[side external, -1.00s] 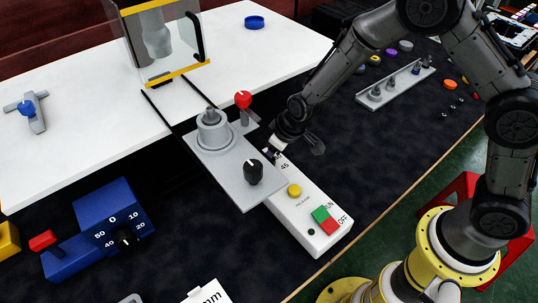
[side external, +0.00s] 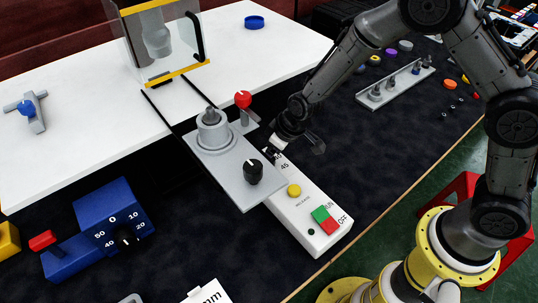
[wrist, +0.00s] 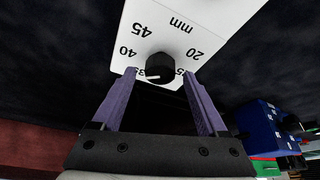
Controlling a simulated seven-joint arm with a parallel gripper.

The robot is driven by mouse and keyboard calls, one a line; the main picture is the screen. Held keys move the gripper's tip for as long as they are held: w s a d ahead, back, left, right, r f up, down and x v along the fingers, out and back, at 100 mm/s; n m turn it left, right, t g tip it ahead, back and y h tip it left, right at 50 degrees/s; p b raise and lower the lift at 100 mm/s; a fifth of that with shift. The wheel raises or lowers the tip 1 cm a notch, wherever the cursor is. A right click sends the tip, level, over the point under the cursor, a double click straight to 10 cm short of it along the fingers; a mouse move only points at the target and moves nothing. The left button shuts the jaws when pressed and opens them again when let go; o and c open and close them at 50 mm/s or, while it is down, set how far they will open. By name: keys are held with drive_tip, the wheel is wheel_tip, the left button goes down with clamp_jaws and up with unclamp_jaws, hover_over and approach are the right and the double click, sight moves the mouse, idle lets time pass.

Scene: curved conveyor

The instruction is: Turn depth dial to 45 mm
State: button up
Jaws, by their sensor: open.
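The depth dial is a black round knob (wrist: 160,66) on a white panel (wrist: 205,22) in the wrist view. Marks 45, 40, 20 and "mm" are readable; marks by the fingertips are partly covered. The knob's white pointer line lies low on its left, towards the partly covered mark that looks like 35, not at 45. My gripper (wrist: 159,76) is open, with its purple fingers on either side of the knob; I cannot tell whether they touch it. In the side external view my gripper (side external: 272,151) is at the white box's upper end (side external: 312,195), where it hides the knob.
A grey plate (side external: 228,178) with another black knob (side external: 253,172) and a red knob (side external: 243,99) stand close left of my gripper. The white box carries a yellow button (side external: 294,190) and green and red buttons. A blue dial box (side external: 105,215) is at lower left.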

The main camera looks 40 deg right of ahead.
drive_tip(key=v, duration=1.3)
drive_tip(key=shift+r, duration=0.2)
drive_tip(key=shift+s, duration=0.1)
drive_tip(key=w+m+g, duration=0.7)
drive_tip(key=w+g, duration=0.2)
drive_tip(key=w, duration=0.2)
drive_tip(key=shift+h, duration=0.3)
drive_tip(key=x, duration=1.3)
drive_tip(key=shift+a+f, duration=0.35)
drive_tip(key=shift+f, duration=0.1)
clamp_jaws()
